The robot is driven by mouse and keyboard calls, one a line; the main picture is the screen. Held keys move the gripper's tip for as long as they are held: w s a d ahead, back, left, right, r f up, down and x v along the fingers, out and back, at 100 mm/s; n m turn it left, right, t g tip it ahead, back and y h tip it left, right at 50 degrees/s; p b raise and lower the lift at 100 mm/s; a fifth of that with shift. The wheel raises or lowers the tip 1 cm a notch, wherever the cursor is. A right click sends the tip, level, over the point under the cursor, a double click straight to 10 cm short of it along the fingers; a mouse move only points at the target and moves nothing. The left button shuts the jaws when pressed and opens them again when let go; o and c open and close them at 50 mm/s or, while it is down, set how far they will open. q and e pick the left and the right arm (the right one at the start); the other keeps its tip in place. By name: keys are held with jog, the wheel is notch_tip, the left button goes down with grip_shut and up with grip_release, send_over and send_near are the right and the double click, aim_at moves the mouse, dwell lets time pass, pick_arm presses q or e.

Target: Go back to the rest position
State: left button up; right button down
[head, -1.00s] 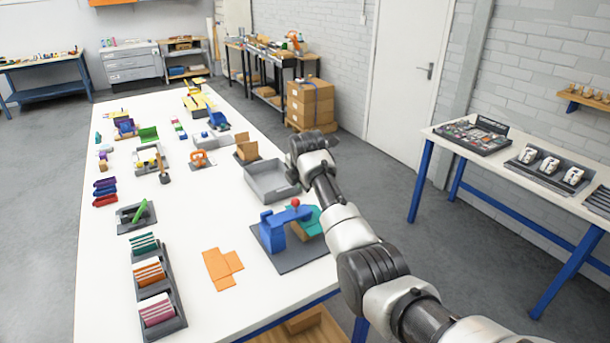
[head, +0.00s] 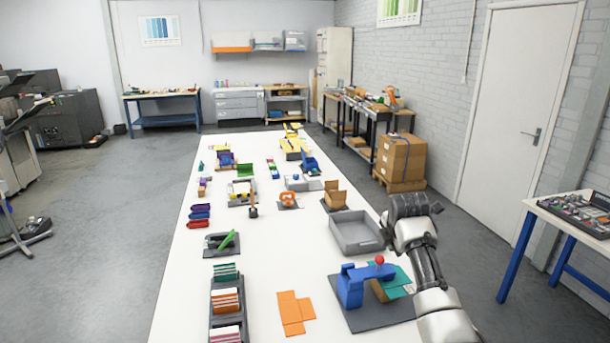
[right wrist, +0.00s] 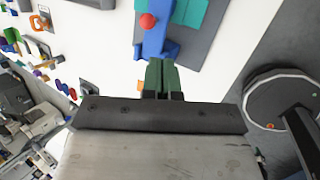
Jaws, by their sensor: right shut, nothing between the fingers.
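My right arm comes in at the lower right of the head view, over the table's right edge; its fingertips do not show there. In the right wrist view my right gripper (right wrist: 162,80) has its two green fingers together, with nothing between them. Past the fingertips is a blue press (right wrist: 157,38) with a red ball knob on a dark base; I cannot tell the exact gap. The press also shows in the head view (head: 352,285), left of my right arm. My left arm and gripper are in neither view now.
The long white table (head: 262,262) holds a grey tray (head: 357,235) close to my right arm, an orange flat cutout (head: 295,312) and a dark card rack (head: 214,302). A side table (head: 565,212) stands at right.

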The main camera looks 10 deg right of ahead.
jog(key=s+a+f+m+g, duration=0.15)
jog(key=s+f+m, duration=0.35)
jog(key=s+f, duration=0.5)
jog(key=s+a+f+m, duration=0.2)
jog(key=s+f+m, duration=0.2)
jog(key=s+f, duration=0.65)
jog(key=s+a+r+m+y, duration=0.1)
jog(key=s+a+m, duration=0.15)
jog(key=s, duration=0.65)
jog(key=s+a+r+m, duration=0.15)
jog(key=s+m, duration=0.25)
jog(key=s, duration=0.5)
jog(key=s+a+r+m+y, duration=0.1)
jog(key=s+r+m, duration=0.15)
jog(key=s, duration=0.65)
notch_tip(320, 180, down, 32)
jog(key=g+b, duration=0.2)
jog(key=b, duration=0.2)
jog(key=s+d+f+g+b, duration=0.1)
jog(key=s+d+f+b, duration=0.2)
jog(key=s+f, duration=1.3)
notch_tip(320, 180, down, 2)
jog(key=shift+s+d+f, duration=0.15)
jog(key=shift+s+d, duration=0.05)
jog(key=shift+s, duration=0.05)
